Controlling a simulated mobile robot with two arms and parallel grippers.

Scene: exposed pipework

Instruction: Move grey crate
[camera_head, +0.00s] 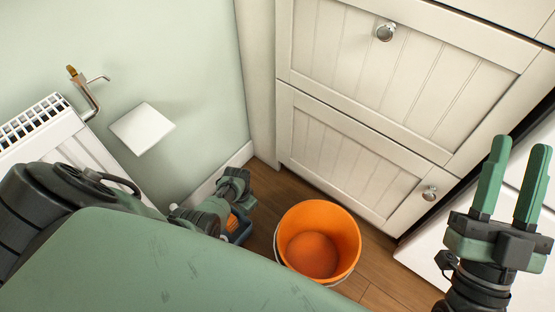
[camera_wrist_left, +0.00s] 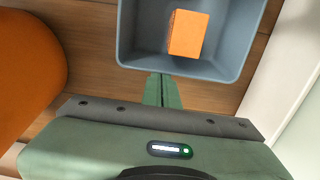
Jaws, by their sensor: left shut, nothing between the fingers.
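The grey crate (camera_wrist_left: 250,40) is a blue-grey open box on the wooden floor, at the top of the left wrist view. An orange block (camera_wrist_left: 186,34) lies inside it. In the head view only a small part of the crate (camera_head: 243,233) shows, mostly hidden behind my left arm and my green body. My left gripper (camera_wrist_left: 161,80) is shut and empty, its fingertips at the crate's near rim; I cannot tell whether they touch it. My right gripper (camera_head: 520,146) is open and empty, raised at the right of the head view.
An orange bucket (camera_head: 318,242) stands on the floor right of the crate in the head view, and shows at the left of the left wrist view (camera_wrist_left: 25,65). White drawers (camera_head: 360,150) stand behind it. A radiator (camera_head: 50,135) is on the left wall.

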